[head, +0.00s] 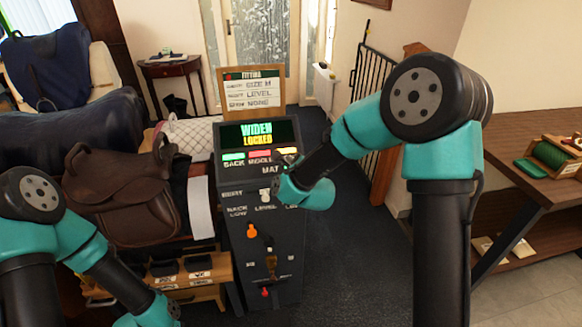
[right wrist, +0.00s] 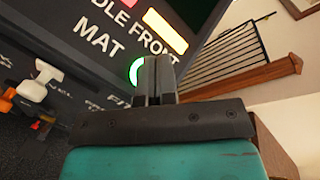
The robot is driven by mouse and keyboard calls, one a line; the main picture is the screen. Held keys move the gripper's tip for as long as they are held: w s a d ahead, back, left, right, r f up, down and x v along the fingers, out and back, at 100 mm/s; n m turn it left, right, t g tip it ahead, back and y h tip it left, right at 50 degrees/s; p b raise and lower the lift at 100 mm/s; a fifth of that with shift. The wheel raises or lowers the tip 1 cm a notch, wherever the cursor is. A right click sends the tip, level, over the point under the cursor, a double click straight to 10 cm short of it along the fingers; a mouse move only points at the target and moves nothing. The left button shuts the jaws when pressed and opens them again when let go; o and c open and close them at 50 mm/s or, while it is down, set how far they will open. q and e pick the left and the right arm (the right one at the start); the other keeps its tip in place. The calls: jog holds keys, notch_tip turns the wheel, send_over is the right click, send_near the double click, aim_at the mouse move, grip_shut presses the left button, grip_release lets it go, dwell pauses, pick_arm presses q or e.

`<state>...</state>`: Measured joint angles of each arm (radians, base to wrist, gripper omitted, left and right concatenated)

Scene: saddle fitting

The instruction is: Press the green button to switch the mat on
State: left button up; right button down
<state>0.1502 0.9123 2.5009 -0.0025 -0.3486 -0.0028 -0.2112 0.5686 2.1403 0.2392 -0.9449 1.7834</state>
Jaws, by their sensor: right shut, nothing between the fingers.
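The green button (right wrist: 134,71) is a lit green and white ring beside the word MAT on the dark control panel (right wrist: 70,60). My right gripper (right wrist: 157,62) is shut and empty, its fingertips over the right part of the button. I cannot tell whether they touch it. In the head view the right gripper (head: 289,163) is at the right of the MAT label on the console (head: 240,208), and the button is hidden behind it. The console screen (head: 257,134) reads WIDEN LOCKED. My left arm is at the lower left; its fingers are not visible.
Lit green, red and yellow bars (head: 260,155) lie above the MAT label. A white switch (right wrist: 40,84) and orange knobs sit lower on the panel. A brown saddle (head: 125,195) stands left of the console. A wooden table (head: 535,175) is at the right.

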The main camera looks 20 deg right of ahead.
jog(key=shift+r, duration=0.1)
jog(key=s+r, duration=0.1)
jog(key=r, duration=0.1)
jog(key=s+r, duration=0.2)
jog(key=shift+s+a+r, duration=0.15)
jog(key=shift+s+r, duration=0.05)
jog(key=shift+r, duration=0.2)
dwell(1.7)
